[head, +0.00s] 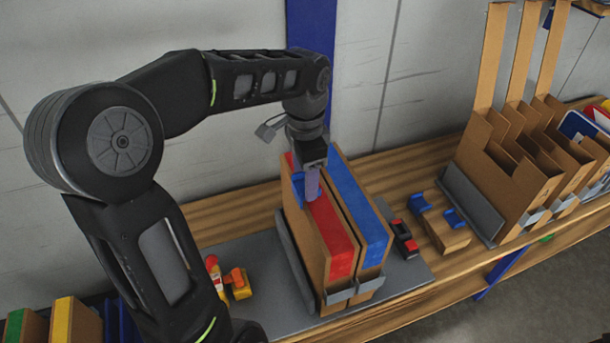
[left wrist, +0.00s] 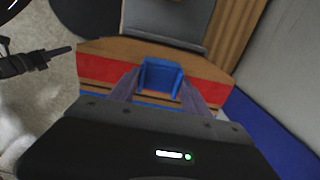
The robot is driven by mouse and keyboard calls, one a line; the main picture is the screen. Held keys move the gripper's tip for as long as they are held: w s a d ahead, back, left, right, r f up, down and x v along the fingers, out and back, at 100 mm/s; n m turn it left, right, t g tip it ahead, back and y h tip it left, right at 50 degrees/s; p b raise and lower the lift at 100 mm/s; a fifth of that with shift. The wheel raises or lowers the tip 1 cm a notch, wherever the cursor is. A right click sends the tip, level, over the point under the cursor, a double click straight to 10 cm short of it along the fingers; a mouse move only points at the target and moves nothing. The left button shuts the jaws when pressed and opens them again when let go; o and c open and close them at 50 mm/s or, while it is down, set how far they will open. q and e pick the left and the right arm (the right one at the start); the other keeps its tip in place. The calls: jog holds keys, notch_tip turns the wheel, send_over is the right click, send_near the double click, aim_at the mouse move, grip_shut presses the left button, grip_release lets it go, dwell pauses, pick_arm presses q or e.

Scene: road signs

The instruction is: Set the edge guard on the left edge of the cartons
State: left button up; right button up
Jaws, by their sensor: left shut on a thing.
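Two upright cartons stand side by side on a grey mat. The left carton (head: 338,252) has a red top and the right carton (head: 362,205) has a blue top. My left gripper (head: 313,185) is over the left carton near its far end, pointing down, shut on a blue edge guard (head: 298,190). In the left wrist view the edge guard (left wrist: 161,74) sits between the fingers, at the red carton's top edge (left wrist: 105,63). I cannot tell whether it touches the carton.
Blue guards (head: 453,217) rest on a wooden block right of the cartons, beside a red and black clamp-like item (head: 405,240). A yellow and red item (head: 235,283) lies on the grey mat (head: 268,258) at left. Tall cardboard dividers (head: 505,175) stand at right.

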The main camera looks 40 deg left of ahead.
pick_arm(q)
jog(key=shift+f+b, duration=0.45)
jog(key=shift+f, duration=0.2)
jog(key=o, duration=1.3)
jog(key=shift+o, duration=0.2)
jog(key=shift+r, duration=0.1)
jog(key=shift+r+p, duration=0.6)
jog(key=shift+r, duration=0.45)
notch_tip(320, 180, up, 5)
jog(key=shift+r+b, duration=0.15)
jog(key=shift+b, duration=0.15)
notch_tip(320, 180, up, 6)
jog(key=p, duration=0.4)
jog(key=shift+p, duration=0.3)
